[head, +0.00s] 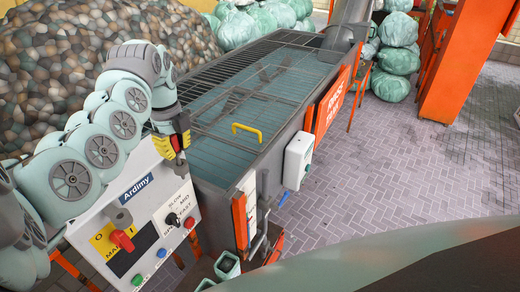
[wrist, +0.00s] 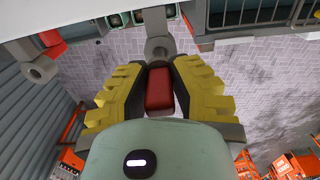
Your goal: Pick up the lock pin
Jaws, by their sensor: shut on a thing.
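In the wrist view, my gripper (wrist: 159,82) is shut on a red block-shaped grip, which I take to be the lock pin (wrist: 159,92). The yellow fingers press on it from both sides. A grey bracket with a round end (wrist: 160,47) is just beyond the red grip; I cannot tell whether the pin still sits in it. In the head view, my gripper (head: 180,143) is by the upper right corner of the white control panel (head: 185,190), beside the grey tank. Only a little red shows between the fingers there, and the rest of the pin is hidden.
The grey rinse tank (head: 225,160) has a mesh top and a yellow handle (head: 247,131). A white box (head: 297,160) is on its side. The panel carries a red knob (head: 122,239). Small green bins (head: 228,265) stand below. Paved floor (head: 350,185) is open at right.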

